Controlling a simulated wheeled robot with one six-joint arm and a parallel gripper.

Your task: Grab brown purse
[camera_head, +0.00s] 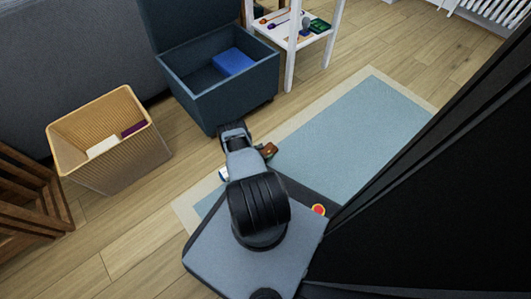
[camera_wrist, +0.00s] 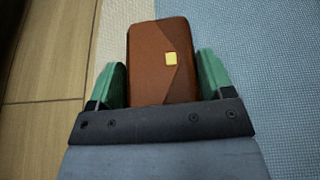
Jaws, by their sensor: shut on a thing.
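The brown purse (camera_wrist: 148,62) has a flap with a small gold clasp and shows in the middle of the wrist view. My gripper (camera_wrist: 158,78) is shut on it, with one green-padded finger at each side. In the head view a small part of the purse (camera_head: 268,150) shows beside my gripper (camera_head: 246,162), over the near left part of the blue rug. Most of the purse is hidden there by my arm. I cannot tell whether it touches the rug.
The pale-bordered blue rug (camera_head: 350,125) lies on a wood floor. An open dark blue storage box (camera_head: 235,100) holds a blue item. A woven basket (camera_head: 120,155) stands at left near a wooden chair (camera_head: 30,200). A white shelf (camera_head: 300,45) holds small items at the back.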

